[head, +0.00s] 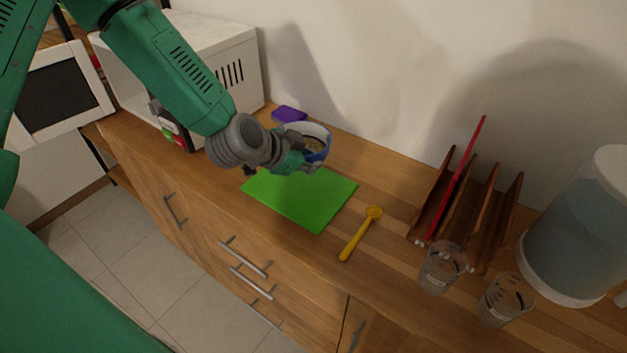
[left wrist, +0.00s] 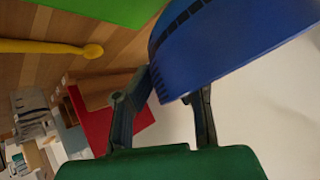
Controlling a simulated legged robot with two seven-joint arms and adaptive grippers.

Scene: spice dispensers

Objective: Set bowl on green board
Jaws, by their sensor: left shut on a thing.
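A bowl (head: 318,137), blue outside with a pale rim, is held by my left gripper (head: 304,163) near the back edge of the green board. The blue bowl wall (left wrist: 215,45) fills the upper right of the left wrist view, with the gripper fingers (left wrist: 172,98) closed on its edge. The green board (head: 312,202) lies flat on the wooden counter, partly hidden by my gripper. The bowl appears above the counter, over or just behind the board's far edge; its exact height I cannot tell. My right gripper is in neither view.
A yellow spoon (head: 361,234) lies right of the board. A wooden rack (head: 436,207) with a red board (head: 459,175), two clear cups (head: 442,267) and a large dispenser (head: 575,230) stand further right. A white microwave (head: 225,55) with its door open stands at left. A purple item (head: 289,114) lies behind.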

